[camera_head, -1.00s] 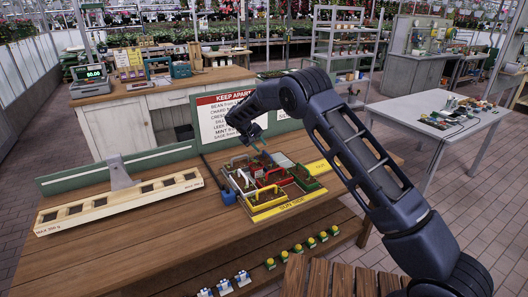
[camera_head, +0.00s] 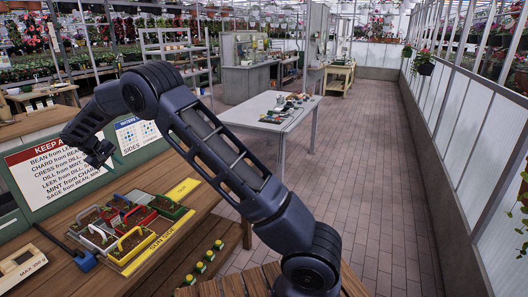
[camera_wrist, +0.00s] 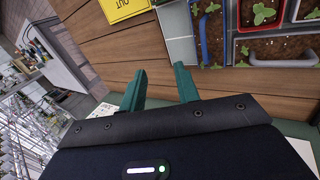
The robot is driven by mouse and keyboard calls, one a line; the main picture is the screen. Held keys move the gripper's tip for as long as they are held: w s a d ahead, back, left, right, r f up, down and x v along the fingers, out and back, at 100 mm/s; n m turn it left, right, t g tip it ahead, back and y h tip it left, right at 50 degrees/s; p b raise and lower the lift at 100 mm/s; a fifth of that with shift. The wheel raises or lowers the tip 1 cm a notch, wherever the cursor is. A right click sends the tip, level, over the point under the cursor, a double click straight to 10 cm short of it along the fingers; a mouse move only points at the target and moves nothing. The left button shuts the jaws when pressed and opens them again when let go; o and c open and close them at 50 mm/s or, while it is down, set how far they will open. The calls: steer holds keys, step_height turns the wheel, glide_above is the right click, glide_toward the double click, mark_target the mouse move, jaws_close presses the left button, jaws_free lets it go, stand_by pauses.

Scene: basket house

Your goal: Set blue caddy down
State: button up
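My gripper (camera_head: 98,158) hangs in front of the sign, above the far side of the tray, in the head view. In the wrist view its two green fingers (camera_wrist: 160,88) are apart with only bare wood between them. A sun-side tray (camera_head: 150,252) with a yellow front edge holds several small planted caddies with coloured handles. A blue edge (camera_wrist: 201,40) shows beside planted soil in the wrist view, near a red-rimmed caddy (camera_wrist: 232,30).
A wooden holder marked max 250 g (camera_head: 18,268) is at the lower left. A green-framed sign (camera_head: 60,170) stands behind the tray. Yellow-topped items (camera_head: 200,268) sit along a lower ledge. A grey table (camera_head: 268,104) stands farther back, with open brick floor (camera_head: 365,200) to the right.

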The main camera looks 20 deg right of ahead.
steer(key=s+d+r+m+y, duration=0.1)
steer(key=s+d+r, duration=0.1)
steer(key=d+r, duration=0.55)
steer(key=s+d+r+m+g, duration=0.1)
steer(key=d+r, duration=0.3)
steer(key=d, duration=0.7)
steer(key=s+d+r+m+y, duration=0.1)
steer(key=s+d+r, duration=0.1)
steer(key=d+r, duration=0.5)
steer(key=s+d+r+m+y, duration=0.1)
steer(key=s+d+r, duration=0.1)
steer(key=s+d, duration=0.5)
steer(key=s+d+r+m, duration=0.15)
steer(key=s+d, duration=0.25)
steer(key=d, duration=0.6)
steer(key=s+d+f, duration=0.1)
steer(key=s+d, duration=0.3)
steer(key=s, duration=0.4)
steer(key=s+d+f+m+t+y, duration=0.1)
steer(key=s+d, duration=0.3)
steer(key=s, duration=0.5)
steer(key=s+d+f+m, duration=0.1)
steer(key=s+d+f, duration=0.2)
steer(key=s, duration=0.5)
steer(key=shift+s+d+t, duration=0.15)
steer(key=shift+d+t, duration=0.15)
steer(key=shift+d, duration=0.4)
